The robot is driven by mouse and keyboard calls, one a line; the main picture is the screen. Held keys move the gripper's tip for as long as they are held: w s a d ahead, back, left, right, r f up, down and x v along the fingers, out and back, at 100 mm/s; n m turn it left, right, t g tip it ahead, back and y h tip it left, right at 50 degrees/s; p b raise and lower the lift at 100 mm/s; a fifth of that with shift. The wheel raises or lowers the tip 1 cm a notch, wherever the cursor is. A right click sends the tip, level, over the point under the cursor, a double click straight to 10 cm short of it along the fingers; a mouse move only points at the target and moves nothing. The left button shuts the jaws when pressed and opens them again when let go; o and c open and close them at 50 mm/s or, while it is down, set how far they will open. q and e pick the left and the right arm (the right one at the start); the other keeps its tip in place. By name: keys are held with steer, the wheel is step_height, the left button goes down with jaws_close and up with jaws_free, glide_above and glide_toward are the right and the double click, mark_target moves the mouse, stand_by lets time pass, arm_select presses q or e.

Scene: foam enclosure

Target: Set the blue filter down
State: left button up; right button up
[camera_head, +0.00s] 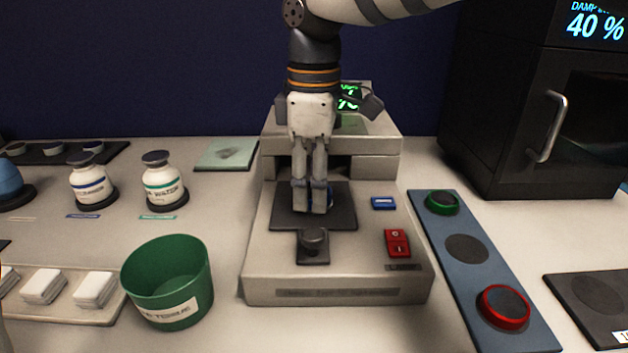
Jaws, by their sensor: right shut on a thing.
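My right gripper (313,201) reaches down from the top over the beige machine (262,255). Its fingers are shut on the blue filter (329,198), of which only a small blue edge shows beside the fingertips. The fingertips are low over the dark square plate (343,219) on the machine's deck. The fingers hide most of the filter, and I cannot tell whether it touches the plate. My left gripper is not in view.
A blue-grey strip (480,272) to the right holds a green-rimmed filter (442,202), a bare dark round spot (467,248) and a red-rimmed filter (503,307). A green bin (168,285) stands left. A dark knob (314,239) rises in front of the plate.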

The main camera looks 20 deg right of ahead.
steer(key=shift+f, duration=0.15)
steer(key=o, duration=1.1)
steer(key=shift+r+b, duration=0.5)
steer(key=shift+r, duration=5.65)
